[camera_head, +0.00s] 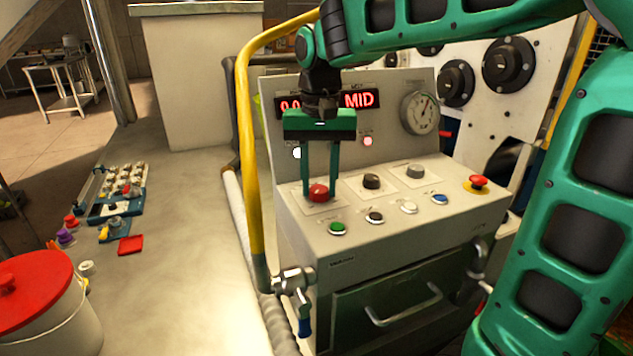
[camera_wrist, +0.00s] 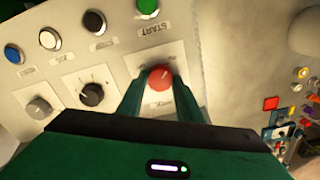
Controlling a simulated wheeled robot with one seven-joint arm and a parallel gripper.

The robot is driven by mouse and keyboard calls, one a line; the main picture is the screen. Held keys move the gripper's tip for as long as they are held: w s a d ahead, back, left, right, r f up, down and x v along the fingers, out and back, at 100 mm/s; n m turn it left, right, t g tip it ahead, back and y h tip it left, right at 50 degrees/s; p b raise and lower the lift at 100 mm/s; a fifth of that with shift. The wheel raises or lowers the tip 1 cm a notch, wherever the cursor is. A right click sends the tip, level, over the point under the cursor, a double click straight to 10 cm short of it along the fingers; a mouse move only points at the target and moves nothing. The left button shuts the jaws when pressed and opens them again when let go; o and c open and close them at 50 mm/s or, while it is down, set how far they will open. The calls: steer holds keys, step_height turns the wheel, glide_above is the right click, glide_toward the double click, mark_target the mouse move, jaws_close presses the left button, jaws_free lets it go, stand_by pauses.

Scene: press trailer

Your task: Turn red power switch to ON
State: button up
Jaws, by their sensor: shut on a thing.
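The red power switch (camera_head: 319,193) is a round knob at the left of the sloped grey control panel (camera_head: 405,250). It also shows in the wrist view (camera_wrist: 161,77), with a light pointer mark on its face. My gripper (camera_head: 319,190) reaches down from above, and its two green fingers are closed around the sides of the red knob. The fingertips also show in the wrist view (camera_wrist: 160,85), one on each side of the knob. The ON and OFF lettering by the knob is too small or hidden to read.
A black knob (camera_head: 371,181) and a grey knob (camera_head: 415,171) stand right of the red one. Green (camera_head: 337,228), black, white and blue buttons line the front. A red emergency button (camera_head: 478,182) is at right. A yellow rail (camera_head: 246,150) runs close on the left.

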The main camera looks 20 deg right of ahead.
mark_target(319, 188)
steer(key=shift+w, duration=0.1)
steer(key=o, duration=1)
steer(key=shift+o, duration=0.2)
steer(key=shift+r, duration=0.1)
step_height(319, 188, up, 11)
steer(key=shift+f, duration=0.2)
